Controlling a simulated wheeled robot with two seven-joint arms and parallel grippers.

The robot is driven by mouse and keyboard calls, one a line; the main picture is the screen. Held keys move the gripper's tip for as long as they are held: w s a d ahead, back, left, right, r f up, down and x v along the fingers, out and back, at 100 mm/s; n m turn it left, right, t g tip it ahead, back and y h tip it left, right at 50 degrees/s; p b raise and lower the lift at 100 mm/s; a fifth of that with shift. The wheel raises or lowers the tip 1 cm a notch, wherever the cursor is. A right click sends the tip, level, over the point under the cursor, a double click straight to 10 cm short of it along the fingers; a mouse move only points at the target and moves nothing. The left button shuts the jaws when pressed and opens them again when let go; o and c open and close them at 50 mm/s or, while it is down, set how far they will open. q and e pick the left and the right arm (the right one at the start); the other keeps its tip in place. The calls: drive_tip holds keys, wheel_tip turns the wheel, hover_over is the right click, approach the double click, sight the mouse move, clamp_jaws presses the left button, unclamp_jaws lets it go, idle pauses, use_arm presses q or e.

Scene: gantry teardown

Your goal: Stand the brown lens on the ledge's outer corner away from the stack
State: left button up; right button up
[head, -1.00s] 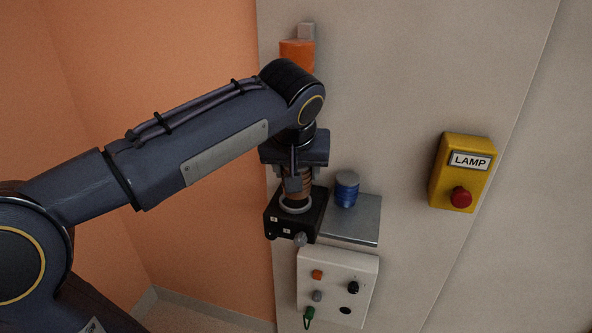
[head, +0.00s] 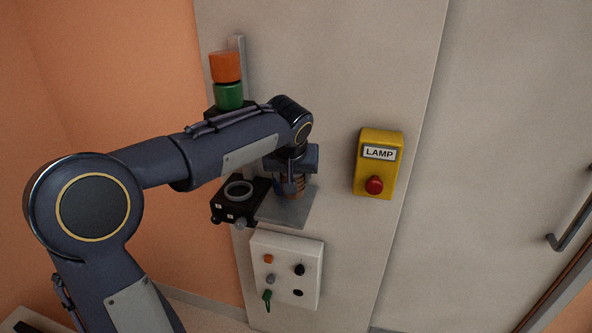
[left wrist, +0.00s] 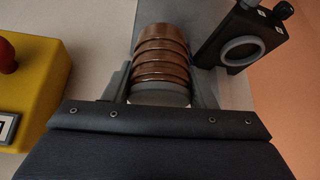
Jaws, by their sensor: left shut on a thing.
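My left gripper (head: 291,177) is shut on the brown lens (head: 298,188), a ribbed copper-brown cylinder. In the left wrist view the lens (left wrist: 162,55) stands between the two fingers, with a pale grey band at the near end. It is held over the right part of the grey ledge (head: 284,212); whether its bottom touches the ledge I cannot tell. A bit of the blue lens (head: 279,188) shows just left of the brown one, mostly hidden by my gripper. The black holder (head: 229,210) with an empty grey ring adjoins the ledge's left side. My right gripper is not in view.
Orange (head: 225,67) and green (head: 229,95) cylinders are stacked at upper left beside a grey post. A yellow LAMP box (head: 379,164) with a red button is on the wall to the right. A white control panel (head: 287,271) is below the ledge.

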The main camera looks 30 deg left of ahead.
use_arm(q)
drive_tip(key=shift+w+f, duration=0.15)
drive_tip(key=shift+f, duration=0.15)
drive_tip(key=shift+a+f+b, duration=0.25)
drive_tip(key=shift+f+b, duration=0.3)
drive_tip(key=shift+f, duration=0.1)
drive_tip(key=shift+d+f+b, duration=0.1)
drive_tip(key=shift+f+b, duration=1)
drive_tip(key=shift+f, duration=0.3)
drive_tip(key=shift+f+b, duration=0.7)
drive_tip(key=shift+f, duration=0.05)
drive_tip(key=shift+f+b, duration=0.3)
drive_tip(key=shift+f, duration=0.05)
drive_tip(key=o, duration=1.1)
